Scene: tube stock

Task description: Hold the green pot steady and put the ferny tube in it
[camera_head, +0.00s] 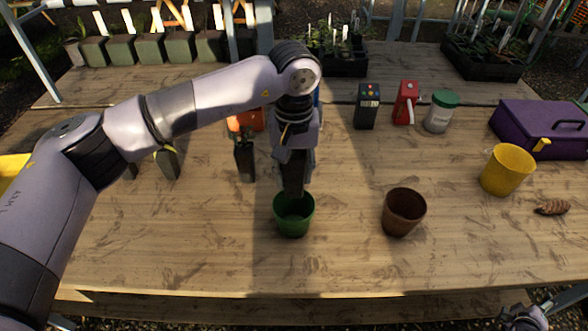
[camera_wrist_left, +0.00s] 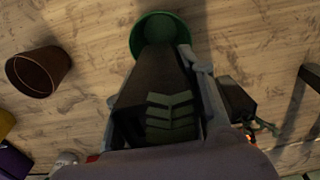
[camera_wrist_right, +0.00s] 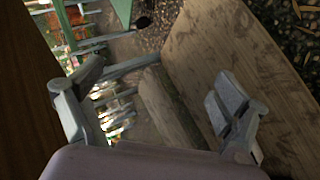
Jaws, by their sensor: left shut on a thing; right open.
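The green pot (camera_head: 294,222) stands upright on the table in the middle of the head view. It also shows at the top of the left wrist view (camera_wrist_left: 160,20).
A brown pot (camera_head: 404,213) and a yellow pot (camera_head: 507,170) stand right of the green pot. A purple box (camera_head: 540,122), a green-lidded jar (camera_head: 440,112) and a red container (camera_head: 405,103) are behind them. The front of the table is clear.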

